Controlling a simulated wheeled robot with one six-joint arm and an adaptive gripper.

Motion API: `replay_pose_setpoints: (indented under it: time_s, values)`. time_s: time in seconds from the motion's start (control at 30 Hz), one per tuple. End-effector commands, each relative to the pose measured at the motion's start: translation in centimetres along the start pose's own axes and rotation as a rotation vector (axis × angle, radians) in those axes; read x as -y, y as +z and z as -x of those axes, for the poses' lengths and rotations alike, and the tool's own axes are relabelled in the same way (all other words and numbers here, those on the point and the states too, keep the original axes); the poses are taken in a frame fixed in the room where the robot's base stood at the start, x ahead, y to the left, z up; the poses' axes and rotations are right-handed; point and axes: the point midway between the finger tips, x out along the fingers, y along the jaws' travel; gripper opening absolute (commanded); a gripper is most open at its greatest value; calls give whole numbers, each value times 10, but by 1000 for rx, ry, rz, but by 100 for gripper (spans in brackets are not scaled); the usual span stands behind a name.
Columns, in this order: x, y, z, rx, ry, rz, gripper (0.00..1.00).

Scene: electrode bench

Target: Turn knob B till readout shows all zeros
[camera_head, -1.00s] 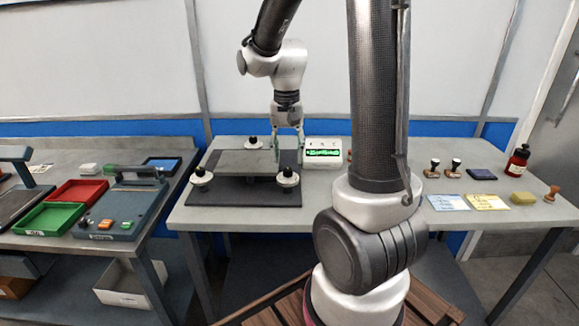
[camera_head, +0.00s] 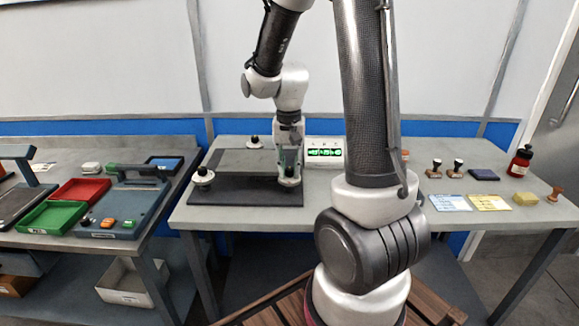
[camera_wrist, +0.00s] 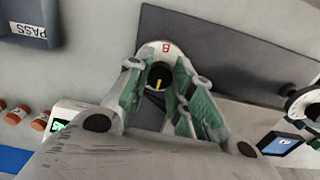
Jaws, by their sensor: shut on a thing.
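Knob B (camera_wrist: 158,76), a dark round knob with a yellow mark on a white collar lettered B in red, sits between my fingers in the wrist view. My gripper (camera_wrist: 156,88) points down with its green-padded fingers shut on the knob. In the head view my gripper (camera_head: 289,172) is at the front right corner of the dark base (camera_head: 240,194), partly hiding the knob. The readout (camera_head: 324,152) is a white box with green lit characters, too small to read. It also shows at the left of the wrist view (camera_wrist: 61,125), seen only in part.
Stamps (camera_head: 435,168), cards (camera_head: 448,202) and a red bottle (camera_head: 519,160) stand at the right. Trays (camera_head: 50,219) are on the left bench.

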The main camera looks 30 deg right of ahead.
Motion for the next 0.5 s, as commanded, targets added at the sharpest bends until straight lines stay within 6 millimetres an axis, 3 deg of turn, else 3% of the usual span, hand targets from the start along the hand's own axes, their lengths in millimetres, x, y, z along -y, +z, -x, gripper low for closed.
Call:
replay_pose_setpoints:
  time_s: [0.27,0.5]
  values:
    - [0,0,0,-1,0,56,0]
    - [0,0,0,-3,0,206,0]
